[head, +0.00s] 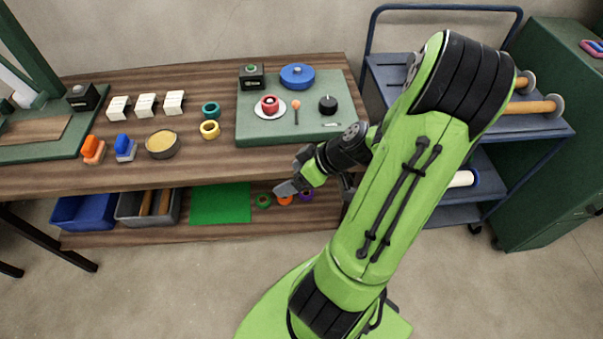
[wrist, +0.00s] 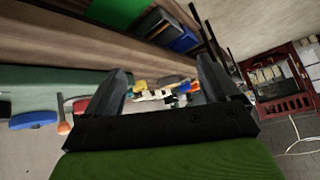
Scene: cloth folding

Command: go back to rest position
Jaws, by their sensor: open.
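My gripper (head: 288,186) is in front of the wooden table's front edge in the head view, partly hidden by my own arm. In the wrist view the two dark fingers of my gripper (wrist: 166,82) stand wide apart with nothing held between them. A flat bright green sheet (head: 221,204) lies on the lower shelf, to the left of my gripper. It also shows at the top of the wrist view (wrist: 115,10). I cannot tell whether it is a cloth.
The wooden table (head: 215,172) holds a green mat (head: 317,136) with a blue pot (head: 297,76) and a red item on a plate. White blocks, rings and a bowl (head: 163,145) stand further left. A blue cart (head: 389,71) and a green cabinet (head: 545,120) stand on the right.

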